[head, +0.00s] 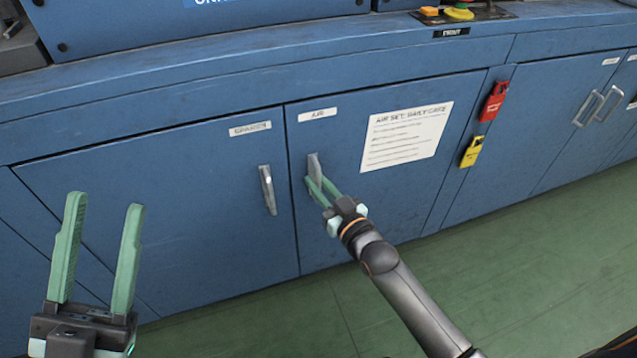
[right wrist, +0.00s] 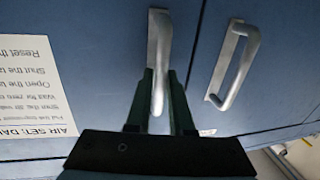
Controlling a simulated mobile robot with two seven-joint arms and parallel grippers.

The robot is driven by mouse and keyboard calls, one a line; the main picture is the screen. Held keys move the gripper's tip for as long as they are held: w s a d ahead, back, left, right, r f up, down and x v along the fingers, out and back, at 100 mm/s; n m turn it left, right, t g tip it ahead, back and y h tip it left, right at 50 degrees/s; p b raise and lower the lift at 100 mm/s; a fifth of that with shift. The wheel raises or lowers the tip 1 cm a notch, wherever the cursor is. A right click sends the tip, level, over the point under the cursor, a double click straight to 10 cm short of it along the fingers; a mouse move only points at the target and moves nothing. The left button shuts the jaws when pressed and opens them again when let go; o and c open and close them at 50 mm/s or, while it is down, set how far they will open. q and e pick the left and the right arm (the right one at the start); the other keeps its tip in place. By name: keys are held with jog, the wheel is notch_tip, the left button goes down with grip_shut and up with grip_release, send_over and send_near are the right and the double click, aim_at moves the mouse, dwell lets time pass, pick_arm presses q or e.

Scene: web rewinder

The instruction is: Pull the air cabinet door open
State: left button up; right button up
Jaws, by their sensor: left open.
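The air cabinet door (head: 350,230) is a blue panel under an "AIR" label. It looks flush with the cabinet front. Its metal handle (head: 314,163) stands near the door's left edge. My right gripper (head: 319,186) is at this handle. In the right wrist view, the handle (right wrist: 159,50) runs down between the two green fingers of my right gripper (right wrist: 163,85). I cannot tell whether both fingers press on it. My left gripper (head: 105,208) is open and empty at the lower left, in front of the cabinets and apart from them.
A neighbouring door's handle (head: 268,189) is just left of the air door's; it also shows in the wrist view (right wrist: 234,65). A paper notice (head: 405,137) is on the air door. Red (head: 493,102) and yellow (head: 472,151) locks hang to its right. Green floor (head: 480,270) lies clear in front.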

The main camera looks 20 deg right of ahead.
grip_shut()
dwell(1.0)
